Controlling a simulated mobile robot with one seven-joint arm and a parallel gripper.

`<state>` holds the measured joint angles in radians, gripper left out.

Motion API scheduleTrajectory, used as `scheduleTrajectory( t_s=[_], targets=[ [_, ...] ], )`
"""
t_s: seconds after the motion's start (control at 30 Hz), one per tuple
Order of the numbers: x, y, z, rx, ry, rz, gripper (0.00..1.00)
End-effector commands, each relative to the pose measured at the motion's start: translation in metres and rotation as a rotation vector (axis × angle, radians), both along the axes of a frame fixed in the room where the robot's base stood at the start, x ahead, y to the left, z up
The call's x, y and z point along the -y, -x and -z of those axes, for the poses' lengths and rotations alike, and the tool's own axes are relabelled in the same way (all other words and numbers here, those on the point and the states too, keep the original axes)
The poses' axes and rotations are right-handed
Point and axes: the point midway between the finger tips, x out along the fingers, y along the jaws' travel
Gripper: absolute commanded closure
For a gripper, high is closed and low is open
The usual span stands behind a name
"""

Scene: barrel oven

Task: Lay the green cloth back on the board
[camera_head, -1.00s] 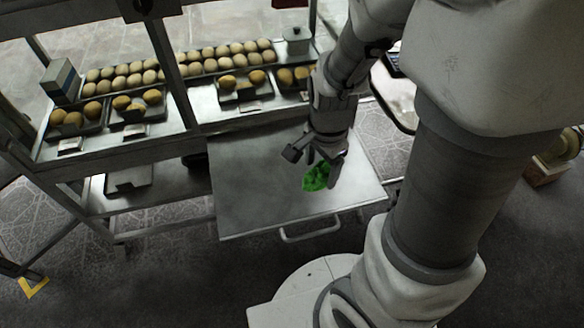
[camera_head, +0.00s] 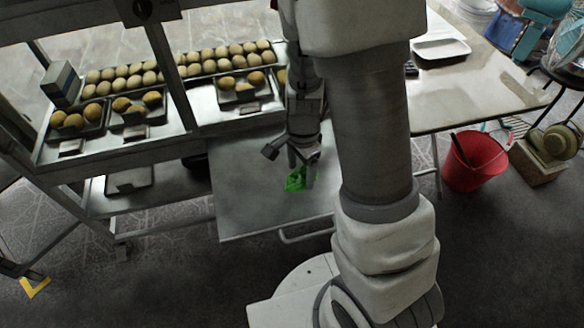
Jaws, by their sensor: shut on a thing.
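The green cloth (camera_head: 295,182) is a small crumpled bunch between the fingers of my gripper (camera_head: 301,168). My gripper points down and is shut on the cloth. Cloth and gripper are over the grey metal board (camera_head: 245,200), which juts out from the rack with a handle at its front edge. I cannot tell whether the cloth touches the board. My arm hides the right part of the board.
The rack holds trays of round buns (camera_head: 125,103) behind and left of the board. A pale table (camera_head: 470,85) with a white tray (camera_head: 441,49) stands at right. A red bucket (camera_head: 474,163) is on the floor beside it. The board's left part is bare.

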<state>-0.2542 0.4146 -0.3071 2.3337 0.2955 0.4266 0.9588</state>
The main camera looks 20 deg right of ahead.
Motion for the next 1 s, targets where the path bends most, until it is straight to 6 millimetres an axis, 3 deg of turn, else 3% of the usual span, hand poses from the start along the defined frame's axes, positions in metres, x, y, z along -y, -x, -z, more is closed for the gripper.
scheduleTrajectory(
  t_s=[0.03,0.2,0.37,0.57,0.93,0.97,1.0],
  targets=[
    [-0.003,-0.009,0.009,0.0,0.0,-0.002,0.68],
    [-0.007,-0.025,0.017,-0.001,0.0,-0.001,0.68],
    [-0.008,-0.027,0.027,-0.001,-0.001,0.0,0.68],
    [-0.007,-0.027,0.057,-0.001,0.0,0.0,0.68],
    [-0.007,-0.027,0.06,0.0,0.0,0.0,0.68],
    [-0.007,-0.027,0.059,0.0,0.0,0.0,0.2],
    [-0.007,-0.027,0.059,0.0,0.0,0.0,0.13]
  ],
)
